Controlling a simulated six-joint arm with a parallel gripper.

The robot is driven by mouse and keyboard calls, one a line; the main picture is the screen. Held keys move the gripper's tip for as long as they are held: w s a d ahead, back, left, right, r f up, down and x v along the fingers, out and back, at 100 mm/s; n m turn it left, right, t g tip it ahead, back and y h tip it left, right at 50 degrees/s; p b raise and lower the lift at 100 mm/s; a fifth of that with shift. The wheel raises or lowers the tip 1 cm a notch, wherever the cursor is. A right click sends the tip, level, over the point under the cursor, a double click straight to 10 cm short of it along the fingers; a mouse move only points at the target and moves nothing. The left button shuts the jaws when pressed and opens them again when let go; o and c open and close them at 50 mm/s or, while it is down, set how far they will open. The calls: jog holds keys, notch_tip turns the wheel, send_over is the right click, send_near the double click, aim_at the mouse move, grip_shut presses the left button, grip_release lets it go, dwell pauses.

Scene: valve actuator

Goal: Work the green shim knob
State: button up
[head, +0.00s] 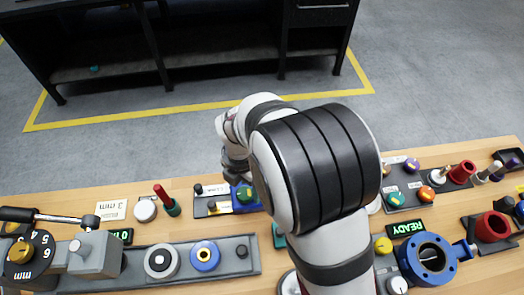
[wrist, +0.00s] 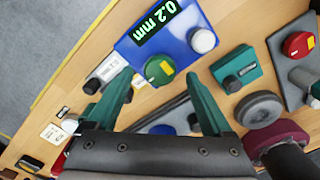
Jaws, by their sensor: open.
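The green shim knob (wrist: 157,69), with yellow and red markings, sits at the near edge of a blue panel (wrist: 175,52) in the wrist view. A lit display (wrist: 158,20) on that panel reads 0.2 mm. A white button (wrist: 203,40) is to the knob's right. My gripper (wrist: 157,78) is open, its two green fingers wide apart. In the picture the knob lies between the fingertips; I cannot tell the height gap, and nothing is gripped. In the head view the green knob (head: 244,194) shows left of my arm, which hides the gripper.
A teal box with a black knob (wrist: 238,70) and a round grey part (wrist: 258,109) are right of the fingers. Small black-and-white parts (wrist: 105,72) lie left. In the head view, a blue valve body (head: 428,260) stands right of my arm. The wooden bench (head: 60,190) is crowded.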

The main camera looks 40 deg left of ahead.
jog(key=shift+f, duration=0.95)
grip_shut()
